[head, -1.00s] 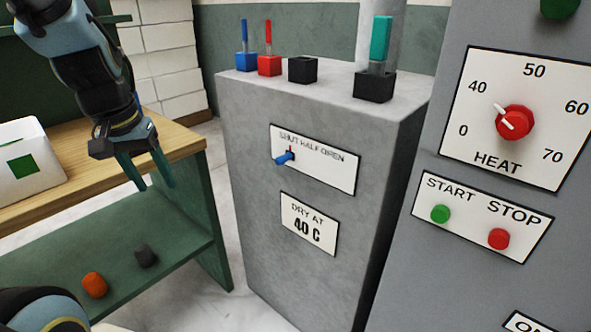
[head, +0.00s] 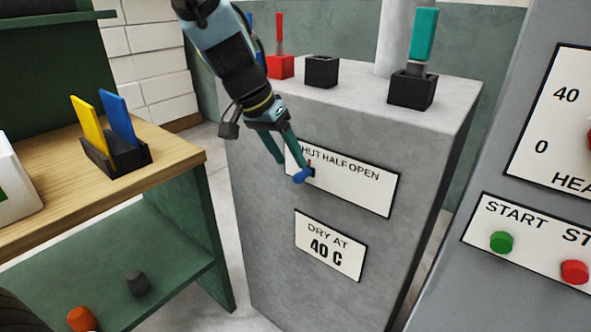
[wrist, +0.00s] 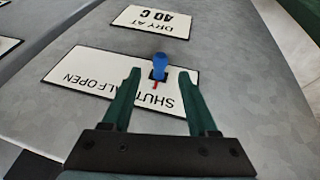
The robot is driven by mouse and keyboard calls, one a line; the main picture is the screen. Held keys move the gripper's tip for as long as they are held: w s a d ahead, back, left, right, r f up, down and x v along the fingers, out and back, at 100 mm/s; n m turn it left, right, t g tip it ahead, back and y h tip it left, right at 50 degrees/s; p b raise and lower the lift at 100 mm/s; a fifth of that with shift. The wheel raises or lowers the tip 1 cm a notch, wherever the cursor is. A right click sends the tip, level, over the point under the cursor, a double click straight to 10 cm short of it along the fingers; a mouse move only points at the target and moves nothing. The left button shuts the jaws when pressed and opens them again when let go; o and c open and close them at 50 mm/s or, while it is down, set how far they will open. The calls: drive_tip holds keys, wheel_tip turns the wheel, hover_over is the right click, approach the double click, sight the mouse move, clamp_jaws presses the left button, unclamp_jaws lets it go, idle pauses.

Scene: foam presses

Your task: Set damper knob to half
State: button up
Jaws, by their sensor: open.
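The damper knob (head: 302,176) is a small blue lever on a white plate (head: 362,188) marked SHUT HALF OPEN, on the front of the grey cabinet (head: 260,240). It stands at the SHUT end of the plate. In the wrist view the knob (wrist: 160,64) sticks out of a dark slot with a short red mark beside it. My gripper (head: 285,160) is open at the knob, with its fingers just above and left of it in the head view. In the wrist view my gripper's fingertips (wrist: 160,74) lie on either side of the knob, with gaps between.
A DRY AT 40 C plate (head: 330,245) is below. Red (head: 281,66), black (head: 322,71) and teal-topped (head: 412,88) holders stand on the cabinet. A wooden bench (head: 170,150) is at left, and a grey panel with START and STOP buttons (head: 535,250) at right.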

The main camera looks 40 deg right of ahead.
sight(297, 174)
drive_tip(key=shift+x, duration=2.35)
clamp_jaws()
